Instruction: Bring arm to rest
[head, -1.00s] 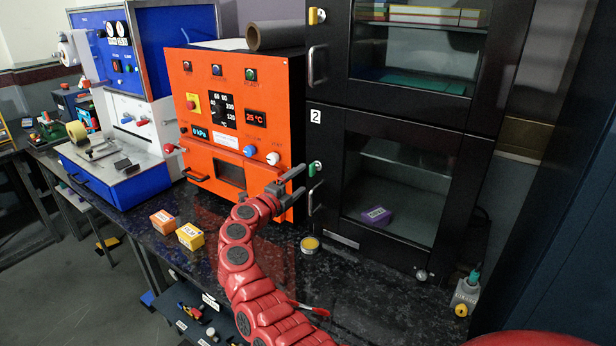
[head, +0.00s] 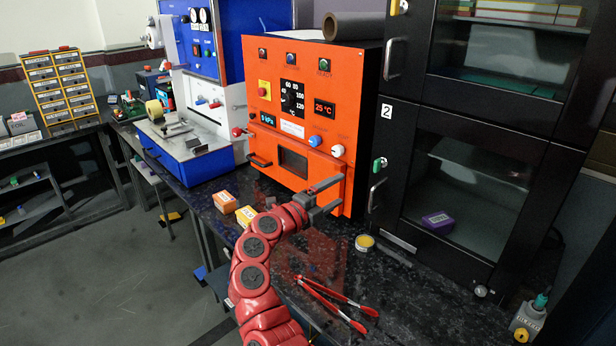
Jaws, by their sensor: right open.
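My right arm, red with dark joint caps, rises from the bottom of the head view over the dark counter (head: 400,300). Its grey right gripper (head: 332,194) is open and empty, with its two fingers apart and pointing right. It is in front of the lower right part of the orange oven (head: 310,110). I cannot tell whether it touches anything. My left gripper is not in view.
Orange (head: 225,202) and yellow (head: 246,215) boxes stand left of my arm. Red tongs (head: 335,300) and a small round tin (head: 365,242) lie to its right. A black cabinet (head: 400,150) holds a purple box (head: 437,220). A blue machine (head: 185,160) stands left.

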